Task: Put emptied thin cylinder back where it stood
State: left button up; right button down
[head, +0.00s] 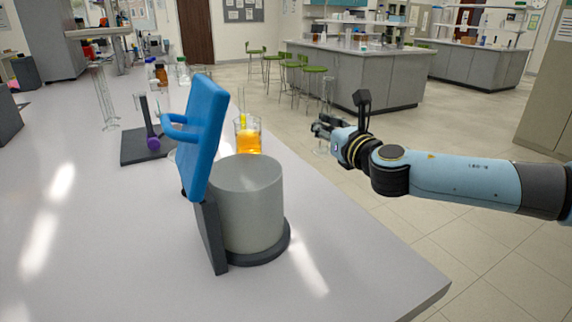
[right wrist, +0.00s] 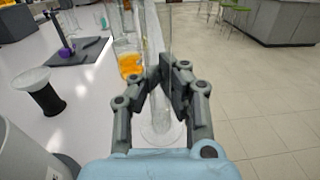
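The thin cylinder (head: 328,92) is clear glass with a round foot and looks empty. My right gripper (head: 322,128) is shut around it and holds it roughly upright, beyond the bench's right edge with floor behind it. In the right wrist view, the cylinder's foot (right wrist: 162,132) shows below the fingers of my right gripper (right wrist: 166,85). A beaker with orange liquid (head: 247,142) stands on the bench to the left of the gripper. It also shows in the right wrist view (right wrist: 130,65). My left gripper is not in view.
A blue panel with a handle (head: 205,120) and a grey drum (head: 252,205) stand at the bench's front. A dark stand with a purple knob (head: 153,143) and tall glassware (head: 103,100) are farther left. A black-bodied funnel (right wrist: 45,97) is near the beaker.

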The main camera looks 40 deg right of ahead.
jog(key=w+a+f+b, duration=0.1)
jog(key=w+f, duration=0.1)
jog(key=w, duration=0.1)
jog(key=w+a+f+b, duration=0.1)
jog(key=w+f, duration=0.1)
jog(key=w, duration=0.2)
jog(key=w+f+b, duration=0.1)
jog(key=w+f, duration=0.2)
jog(key=w, duration=0.1)
jog(key=shift+w+a, duration=0.1)
jog(key=shift+a, duration=0.3)
notch_tip(320, 180, down, 3)
jog(key=shift+f+b, duration=0.1)
jog(key=shift+b, duration=0.85)
jog(key=shift+f, duration=0.3)
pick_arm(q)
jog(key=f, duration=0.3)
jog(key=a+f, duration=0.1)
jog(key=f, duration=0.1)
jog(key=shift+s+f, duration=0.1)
